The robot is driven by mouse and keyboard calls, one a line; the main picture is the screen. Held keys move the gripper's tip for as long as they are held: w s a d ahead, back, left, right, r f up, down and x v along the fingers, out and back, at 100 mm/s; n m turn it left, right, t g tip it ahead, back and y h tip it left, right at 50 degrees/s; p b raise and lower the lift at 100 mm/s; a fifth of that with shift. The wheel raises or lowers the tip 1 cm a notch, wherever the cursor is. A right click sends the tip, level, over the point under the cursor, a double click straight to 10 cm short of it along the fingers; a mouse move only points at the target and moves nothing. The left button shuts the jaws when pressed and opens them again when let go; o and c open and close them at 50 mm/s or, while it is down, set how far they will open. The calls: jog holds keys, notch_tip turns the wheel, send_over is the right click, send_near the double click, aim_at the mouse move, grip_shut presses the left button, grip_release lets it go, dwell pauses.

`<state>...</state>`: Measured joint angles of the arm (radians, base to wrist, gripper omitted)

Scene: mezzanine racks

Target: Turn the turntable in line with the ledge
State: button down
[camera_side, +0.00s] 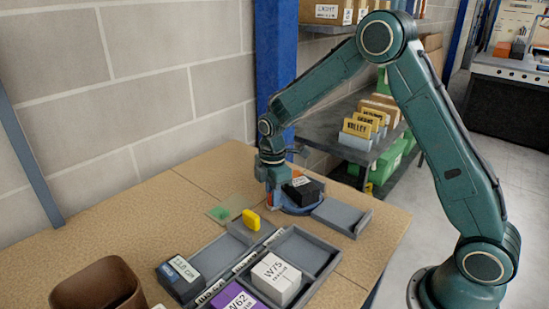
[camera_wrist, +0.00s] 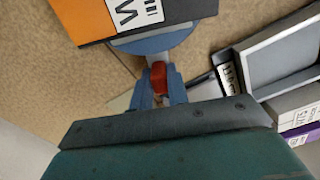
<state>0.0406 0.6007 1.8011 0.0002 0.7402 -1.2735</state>
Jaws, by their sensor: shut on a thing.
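The turntable (camera_side: 297,210) is a round blue disc near the table's far edge. A black and orange box (camera_side: 303,191) with a white label lies on it. The box (camera_wrist: 135,15) and part of the turntable (camera_wrist: 158,42) also show in the wrist view. The grey ledge (camera_side: 341,215) lies just right of the turntable; whether the two line up I cannot tell. My gripper (camera_wrist: 159,85) is shut on a red handle (camera_wrist: 159,76) at the turntable's edge. In the side view my gripper (camera_side: 272,178) stands at the disc's left side, its fingertips partly hidden.
A grey divided tray (camera_side: 328,244) holds a white box (camera_side: 276,278) and a purple box (camera_side: 238,297). A yellow block (camera_side: 251,220), a green patch (camera_side: 219,213), a dark box (camera_side: 180,278) and a brown bin (camera_side: 98,287) are nearby. A blue post (camera_side: 275,60) rises behind.

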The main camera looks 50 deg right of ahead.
jog(key=shift+s+a+n, duration=0.15)
jog(key=shift+s+n, duration=0.55)
jog(key=shift+n, duration=0.25)
jog(key=shift+s+a+n, duration=0.1)
jog(key=shift+s+n, duration=0.6)
jog(key=shift+n, duration=0.25)
jog(key=shift+s, duration=0.1)
jog(key=c, duration=1.4)
grip_release()
jog(key=shift+o, duration=0.2)
jog(key=shift+r, duration=0.2)
notch_tip(320, 180, up, 14)
jog(key=shift+f, duration=0.25)
jog(key=shift+s+r, duration=0.1)
